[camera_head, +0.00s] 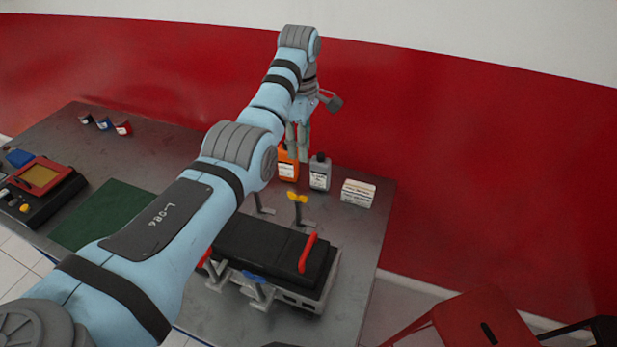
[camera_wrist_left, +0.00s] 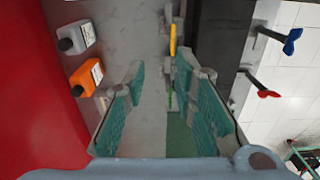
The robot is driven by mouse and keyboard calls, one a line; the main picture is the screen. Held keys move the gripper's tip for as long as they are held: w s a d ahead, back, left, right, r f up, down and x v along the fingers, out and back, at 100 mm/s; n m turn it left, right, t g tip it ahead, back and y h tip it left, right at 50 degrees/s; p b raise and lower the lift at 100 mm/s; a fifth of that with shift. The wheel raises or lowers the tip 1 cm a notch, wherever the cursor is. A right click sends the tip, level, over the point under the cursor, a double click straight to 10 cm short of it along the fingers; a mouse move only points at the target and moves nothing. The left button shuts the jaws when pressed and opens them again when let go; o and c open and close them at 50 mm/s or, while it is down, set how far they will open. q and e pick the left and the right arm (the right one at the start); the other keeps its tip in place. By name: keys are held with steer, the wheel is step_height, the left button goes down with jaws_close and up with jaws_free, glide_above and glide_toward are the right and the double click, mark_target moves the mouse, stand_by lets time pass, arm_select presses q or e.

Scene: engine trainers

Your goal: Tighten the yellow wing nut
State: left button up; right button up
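The yellow wing nut (camera_head: 297,198) stands on a thin post at the back side of the black-topped engine trainer (camera_head: 262,243). It also shows in the left wrist view (camera_wrist_left: 173,40), seen nearly edge-on near the top middle. My left gripper (camera_head: 301,150) points down above the back of the table, behind and higher than the wing nut. In the left wrist view, its teal-padded fingers (camera_wrist_left: 165,75) are apart with nothing between them. The wing nut lies beyond the fingertips, apart from them. My right gripper is not in view.
An orange bottle (camera_head: 287,165), a grey bottle (camera_head: 320,173) and a white box (camera_head: 358,193) stand at the table's back edge near my left gripper. Blue (camera_wrist_left: 292,40) and red (camera_wrist_left: 268,93) wing nuts stand on the trainer's other side. The green mat (camera_head: 100,215) is clear.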

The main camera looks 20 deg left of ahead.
mark_target(297, 195)
arm_select(q)
steer(key=s+f, duration=0.1)
steer(key=f, duration=0.3)
steer(key=s+f, duration=0.1)
steer(key=f, duration=0.3)
steer(key=s+f, duration=0.1)
steer(key=f, duration=0.3)
steer(key=shift+a+f+b, duration=0.15)
steer(key=shift+f+b, duration=0.15)
steer(key=shift+f, duration=0.1)
steer(key=shift+w+f, duration=0.55)
steer(key=shift+w, duration=0.1)
steer(key=shift+r, duration=0.1)
steer(key=shift+s+r, duration=0.1)
steer(key=shift+s, duration=0.2)
steer(key=shift+c, duration=0.2)
steer(key=shift+s+r, duration=0.15)
steer(key=shift+s, duration=0.05)
steer(key=c, duration=0.3)
jaws_close()
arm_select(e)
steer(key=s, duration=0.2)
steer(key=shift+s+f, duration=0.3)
